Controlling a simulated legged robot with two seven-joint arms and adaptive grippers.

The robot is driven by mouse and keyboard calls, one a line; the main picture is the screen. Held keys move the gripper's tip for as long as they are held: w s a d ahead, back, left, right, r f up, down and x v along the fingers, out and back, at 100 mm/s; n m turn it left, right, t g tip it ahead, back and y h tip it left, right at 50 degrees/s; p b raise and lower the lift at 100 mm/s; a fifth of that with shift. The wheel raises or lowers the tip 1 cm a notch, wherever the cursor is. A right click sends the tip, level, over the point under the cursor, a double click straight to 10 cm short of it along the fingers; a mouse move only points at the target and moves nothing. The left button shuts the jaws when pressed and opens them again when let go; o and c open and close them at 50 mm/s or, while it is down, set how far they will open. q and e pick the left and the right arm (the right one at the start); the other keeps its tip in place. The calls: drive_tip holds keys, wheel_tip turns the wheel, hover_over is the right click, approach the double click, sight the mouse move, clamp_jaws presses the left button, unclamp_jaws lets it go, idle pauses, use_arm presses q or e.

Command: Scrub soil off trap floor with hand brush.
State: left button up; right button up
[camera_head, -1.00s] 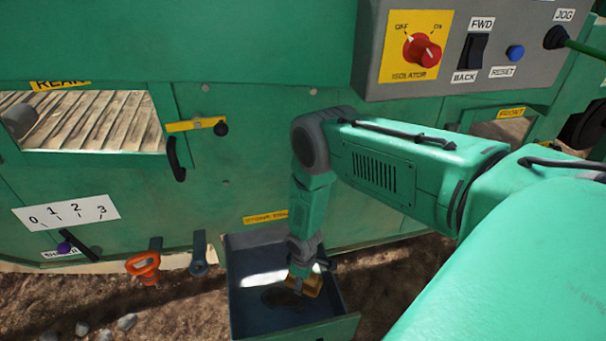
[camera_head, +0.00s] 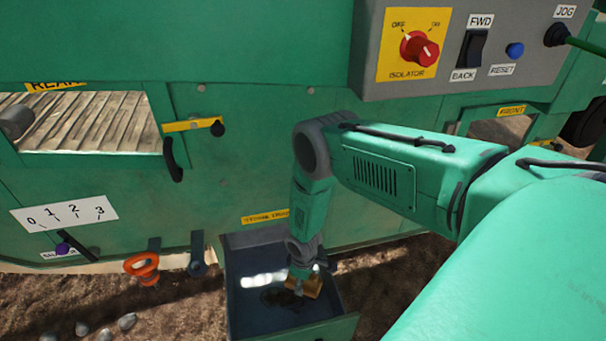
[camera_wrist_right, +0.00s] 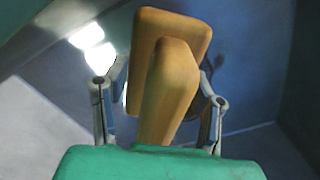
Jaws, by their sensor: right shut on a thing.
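The stone trap (camera_head: 240,305) is an open, dark blue-grey drawer sticking out from the lower front of the green machine. A dark patch of soil (camera_head: 272,298) lies on its floor, beside bright light spots. My right gripper (camera_head: 304,277) reaches down into the trap and is shut on the hand brush (camera_head: 312,287), which is tan and wooden. In the right wrist view the brush (camera_wrist_right: 168,85) stands between the two fingers of my right gripper (camera_wrist_right: 160,105). The bristles are hidden there, and I cannot tell whether they touch the floor. My left gripper is not in view.
An orange handle (camera_head: 142,266) and a grey handle (camera_head: 197,262) hang left of the trap. The control box (camera_head: 410,75) with a red isolator knob is at upper right. Several stones (camera_head: 126,321) lie on the soil ground at lower left. The trap walls stand close around my gripper.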

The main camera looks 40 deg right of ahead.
drive_tip(key=shift+a+f, duration=0.1)
drive_tip(key=shift+f, duration=0.25)
